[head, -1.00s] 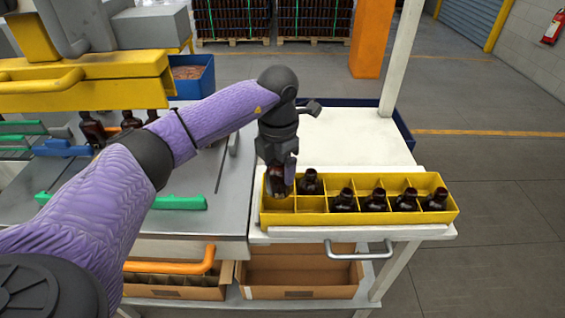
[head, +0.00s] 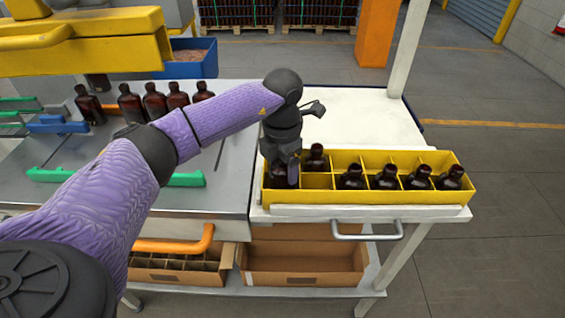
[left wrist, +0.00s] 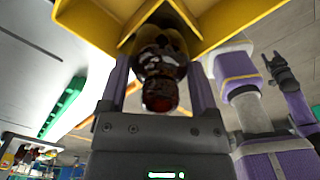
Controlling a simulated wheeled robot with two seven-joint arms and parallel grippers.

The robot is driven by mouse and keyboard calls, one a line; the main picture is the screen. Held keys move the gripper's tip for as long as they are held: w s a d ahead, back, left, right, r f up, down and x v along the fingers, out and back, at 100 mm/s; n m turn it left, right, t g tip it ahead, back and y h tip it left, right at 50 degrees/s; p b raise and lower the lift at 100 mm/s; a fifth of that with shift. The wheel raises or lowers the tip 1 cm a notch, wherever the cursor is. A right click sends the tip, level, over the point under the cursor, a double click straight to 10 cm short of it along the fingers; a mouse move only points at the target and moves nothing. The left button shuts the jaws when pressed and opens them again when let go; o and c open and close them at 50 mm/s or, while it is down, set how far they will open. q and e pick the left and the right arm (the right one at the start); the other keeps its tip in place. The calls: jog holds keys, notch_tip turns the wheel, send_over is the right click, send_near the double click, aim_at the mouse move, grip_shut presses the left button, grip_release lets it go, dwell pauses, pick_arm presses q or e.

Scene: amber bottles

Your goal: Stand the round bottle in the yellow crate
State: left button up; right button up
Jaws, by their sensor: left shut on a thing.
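My left gripper (head: 283,158) is shut on a dark amber bottle (head: 281,179) at the left end of the yellow crate (head: 370,197). In the left wrist view the bottle (left wrist: 160,92) sits between the two fingers, its neck towards the palm and its lower part among the yellow crate walls (left wrist: 225,20). It looks upright, low in the front left compartment; its base is hidden, so I cannot tell whether it touches the floor. In the left wrist view what looks like my right gripper (left wrist: 281,72) is off to the right, its opening unclear.
Other amber bottles stand in the crate, one in the back row (head: 316,158) and several in front (head: 384,178). The front compartment (head: 317,181) beside the held bottle is empty. Several bottles (head: 155,101) stand on the metal table at left. The white tabletop (head: 365,118) behind the crate is clear.

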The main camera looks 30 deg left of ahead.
pick_arm(q)
jog(key=shift+f, duration=0.1)
jog(key=shift+f, duration=0.1)
jog(key=shift+f+b, duration=0.5)
jog(key=shift+f, duration=0.05)
jog(key=o, duration=1.1)
jog(key=shift+o, duration=0.2)
notch_tip(320, 180, up, 10)
jog(key=shift+r+p, duration=0.1)
jog(key=shift+p, duration=0.3)
